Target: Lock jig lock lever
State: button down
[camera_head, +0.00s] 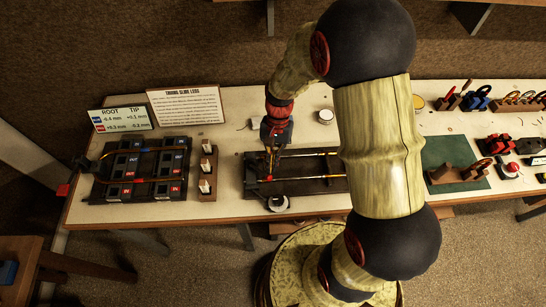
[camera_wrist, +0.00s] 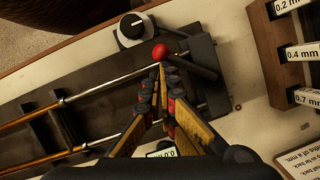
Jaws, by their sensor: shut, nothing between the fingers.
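The jig is a dark board (camera_head: 312,187) on the bench, with a slide's two long tubes along it; the tubes show brassy and silver in the wrist view (camera_wrist: 105,87). The jig's lock lever is a dark bar with a red ball knob (camera_wrist: 171,50) at one end. My gripper (camera_wrist: 162,68) is shut and empty, its fingertips close beside the knob. I cannot tell whether they touch it. In the head view my gripper (camera_head: 270,172) points down over the jig's left end, and hides part of the lever there.
A round dial with a black knob (camera_wrist: 132,27) sits beside the jig's end. A wooden rack (camera_wrist: 275,55) with labelled gauges stands nearby. A dark tray (camera_head: 137,172) with labelled blocks is at the left, and a green mat (camera_head: 440,150) at the right.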

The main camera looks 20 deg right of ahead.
aim_at(266, 176)
jog(key=s+a+m+p, duration=0.1)
jog(key=m, duration=0.1)
jog(key=s+a+m+t+y+p, duration=0.1)
jog(key=m, duration=0.1)
jog(key=shift+s+a+r+m, duration=0.1)
jog(key=shift+s+m, duration=0.05)
jog(key=shift+m, duration=0.15)
jog(key=shift+s+a+m+t+p, duration=0.4)
jog(key=shift+a+m, duration=0.25)
jog(key=shift+m, duration=0.45)
jog(key=shift+s+a+m+t+y, duration=0.1)
jog(key=shift+a+m+t+y, duration=0.2)
jog(key=shift+a+m, duration=0.6)
jog(key=shift+d, duration=0.2)
jog(key=shift+d+p, duration=0.1)
jog(key=shift+p, duration=0.2)
